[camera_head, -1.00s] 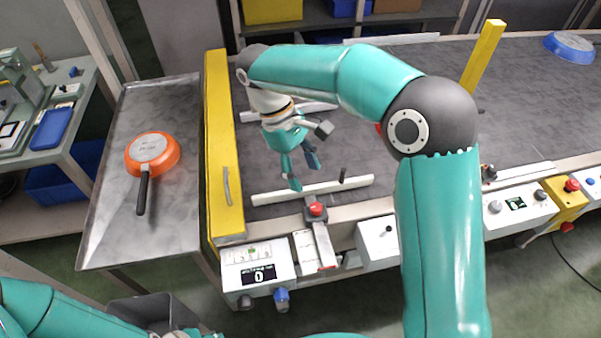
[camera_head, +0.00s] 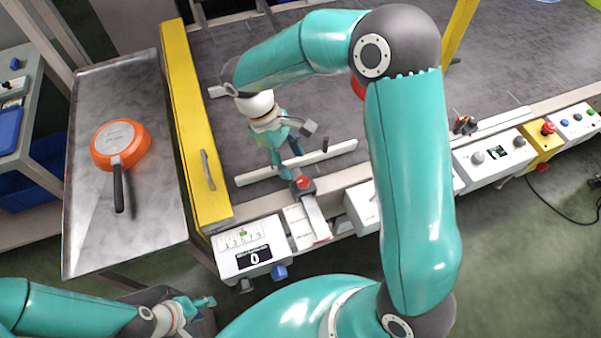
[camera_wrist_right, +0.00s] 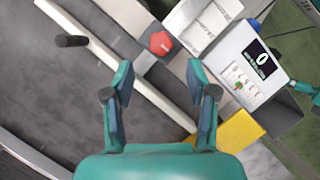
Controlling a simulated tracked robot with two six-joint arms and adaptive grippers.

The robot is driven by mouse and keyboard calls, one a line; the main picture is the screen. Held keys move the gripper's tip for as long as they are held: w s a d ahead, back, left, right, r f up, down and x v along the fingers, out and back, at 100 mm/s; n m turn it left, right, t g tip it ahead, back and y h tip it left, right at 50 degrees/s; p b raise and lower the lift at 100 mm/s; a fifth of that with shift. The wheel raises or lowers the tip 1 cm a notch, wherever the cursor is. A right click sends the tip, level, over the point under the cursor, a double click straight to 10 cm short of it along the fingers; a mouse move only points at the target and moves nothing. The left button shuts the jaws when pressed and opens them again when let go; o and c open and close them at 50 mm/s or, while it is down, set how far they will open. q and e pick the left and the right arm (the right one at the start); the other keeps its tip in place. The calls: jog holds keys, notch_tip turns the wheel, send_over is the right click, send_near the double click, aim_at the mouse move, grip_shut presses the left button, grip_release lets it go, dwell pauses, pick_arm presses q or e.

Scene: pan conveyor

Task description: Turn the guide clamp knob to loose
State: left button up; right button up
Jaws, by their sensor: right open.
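A red faceted knob (camera_head: 303,184) sits on a bracket at the conveyor's near edge, beside the white guide rail (camera_head: 325,154). I take it as the guide clamp knob; its loose or tight setting cannot be read. It also shows in the right wrist view (camera_wrist_right: 160,43), beyond the fingertips. My right gripper (camera_head: 287,165) is over the near left part of the belt, just behind the knob. In the right wrist view its fingers (camera_wrist_right: 160,76) are apart with nothing between them. My left gripper (camera_head: 203,302) is low at the bottom left, away from the knob; its opening is unclear.
A control box (camera_head: 252,256) with a display reading 0 and a blue knob (camera_head: 279,271) stands left of the bracket. A yellow barrier (camera_head: 190,130) closes the belt's left end. An orange pan (camera_head: 121,145) lies on the metal side table (camera_head: 88,235). Another white box (camera_head: 362,207) stands to the right.

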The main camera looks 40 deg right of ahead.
aim_at(301, 180)
jog(key=x, duration=0.6)
jog(key=shift+s+f, duration=0.15)
jog(key=shift+f, duration=0.05)
grip_shut()
jog(key=shift+f+n, duration=0.1)
jog(key=shift+n, duration=0.5)
grip_release()
